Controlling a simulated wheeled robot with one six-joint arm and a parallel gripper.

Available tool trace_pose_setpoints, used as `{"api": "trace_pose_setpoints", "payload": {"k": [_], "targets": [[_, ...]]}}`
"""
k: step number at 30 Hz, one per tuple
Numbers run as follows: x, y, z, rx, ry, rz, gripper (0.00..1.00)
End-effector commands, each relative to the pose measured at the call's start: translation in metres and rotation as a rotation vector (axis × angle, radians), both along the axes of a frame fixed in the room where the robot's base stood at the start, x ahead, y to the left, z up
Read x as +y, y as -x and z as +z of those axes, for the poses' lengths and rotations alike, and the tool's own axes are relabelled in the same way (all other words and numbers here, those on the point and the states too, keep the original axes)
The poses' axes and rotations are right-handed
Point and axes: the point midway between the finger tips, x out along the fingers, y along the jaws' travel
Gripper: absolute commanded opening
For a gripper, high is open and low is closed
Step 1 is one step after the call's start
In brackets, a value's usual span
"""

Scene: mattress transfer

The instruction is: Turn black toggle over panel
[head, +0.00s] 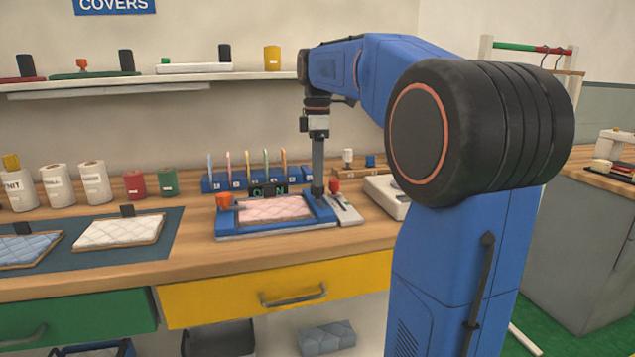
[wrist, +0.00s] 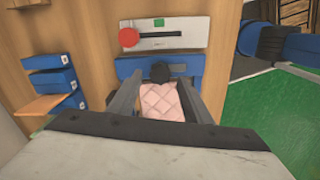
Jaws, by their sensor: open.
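The pink quilted panel (head: 272,209) lies in a blue frame (head: 245,229) on the bench; part of it shows in the wrist view (wrist: 163,102). The black toggle (wrist: 160,72) stands at the panel's edge, by the blue frame bar (wrist: 206,62). My gripper (head: 318,183) points down over the frame's right end. In the wrist view my gripper (wrist: 159,82) is open, with one finger on each side of the toggle. I cannot tell whether either finger touches it. In the head view the toggle is largely hidden at the fingertips.
A pale plate (head: 349,218) with a red knob (head: 334,186) adjoins the frame's right side. A blue rack (head: 225,184) of colored sticks is behind. A white quilted panel (head: 120,231) lies left on a dark mat.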

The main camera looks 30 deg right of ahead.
Motion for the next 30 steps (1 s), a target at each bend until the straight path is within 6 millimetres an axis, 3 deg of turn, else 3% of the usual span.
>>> {"api": "trace_pose_setpoints", "payload": {"k": [7, 18, 19, 24, 30], "targets": [[0.0, 0.0, -0.026, 0.001, 0.0, 0.0, 0.45], [0.0, 0.0, -0.032, 0.0, 0.0, 0.0, 0.45], [0.0, 0.0, -0.032, 0.0, 0.0, 0.0, 0.42], [0.0, 0.0, -0.031, 0.0, 0.0, 0.0, 0.03], [0.0, 0.0, -0.031, 0.0, 0.0, -0.006, 0.04]]}}
